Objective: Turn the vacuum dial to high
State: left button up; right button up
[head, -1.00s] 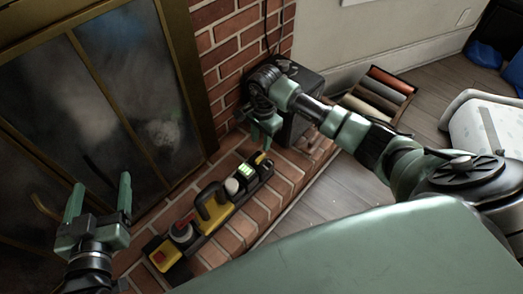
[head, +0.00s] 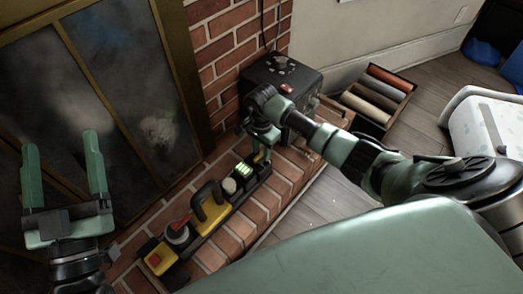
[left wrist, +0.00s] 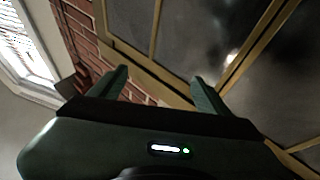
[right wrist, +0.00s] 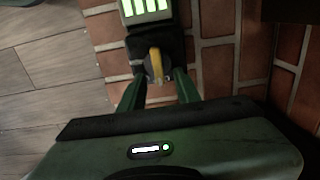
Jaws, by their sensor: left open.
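A long black device with a yellow handle (head: 210,205) lies on the brick hearth. At its far end is a small yellow pointer knob (right wrist: 155,66), beside a lit green bar display (right wrist: 146,9). In the right wrist view my right gripper (right wrist: 160,76) points at this knob. Its fingers stand apart on either side of the knob's near end, with gaps visible; contact is not clear. In the head view the right gripper (head: 262,138) partly hides the knob. My left gripper (head: 60,142) is open and empty in front of the fireplace doors.
A crate of rolls (head: 372,100) sits on the wooden floor.

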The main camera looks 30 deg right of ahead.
grip_shut()
